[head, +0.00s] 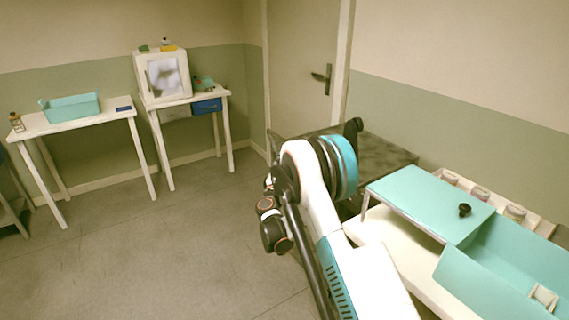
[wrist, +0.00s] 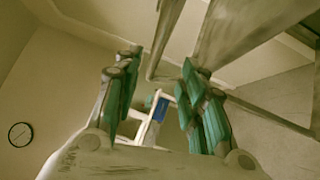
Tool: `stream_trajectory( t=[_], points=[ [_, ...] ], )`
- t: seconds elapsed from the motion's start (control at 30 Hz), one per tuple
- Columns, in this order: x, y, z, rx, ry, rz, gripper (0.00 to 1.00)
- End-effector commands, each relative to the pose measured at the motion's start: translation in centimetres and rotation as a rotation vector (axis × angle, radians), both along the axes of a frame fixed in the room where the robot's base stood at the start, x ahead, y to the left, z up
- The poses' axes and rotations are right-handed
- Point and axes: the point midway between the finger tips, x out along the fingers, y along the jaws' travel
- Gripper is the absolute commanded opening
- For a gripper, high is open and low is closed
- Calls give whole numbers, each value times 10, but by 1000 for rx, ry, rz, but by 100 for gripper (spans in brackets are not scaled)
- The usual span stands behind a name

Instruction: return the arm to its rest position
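My arm (head: 330,215) rises from the bottom of the head view and bends at an elbow with a teal ring. Dark wrist parts show left of the elbow, over open floor; the gripper's fingers cannot be made out there. In the wrist view my gripper (wrist: 158,75) has its two teal-padded fingers wide apart. Nothing is held between them; the far furniture shows through the gap.
A bench with a teal shelf (head: 425,198) and a teal bin (head: 480,275) stands right of my arm. Several jars stand behind it. A dark surface (head: 385,157) lies behind the elbow. Two white tables, one with a teal tray (head: 70,108), stand far left. Floor between is clear.

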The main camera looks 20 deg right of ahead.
Motion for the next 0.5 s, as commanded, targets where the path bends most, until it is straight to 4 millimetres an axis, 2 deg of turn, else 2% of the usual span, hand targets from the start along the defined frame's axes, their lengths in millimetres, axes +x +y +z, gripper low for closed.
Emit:
stream_trajectory(
  t=[0.17,0.33,0.5],
  points=[
    [-3,-4,12,31,1,-8,38],
    [-19,-16,52,150,6,-38,38],
    [-47,-29,94,306,18,-77,38]
  ],
)
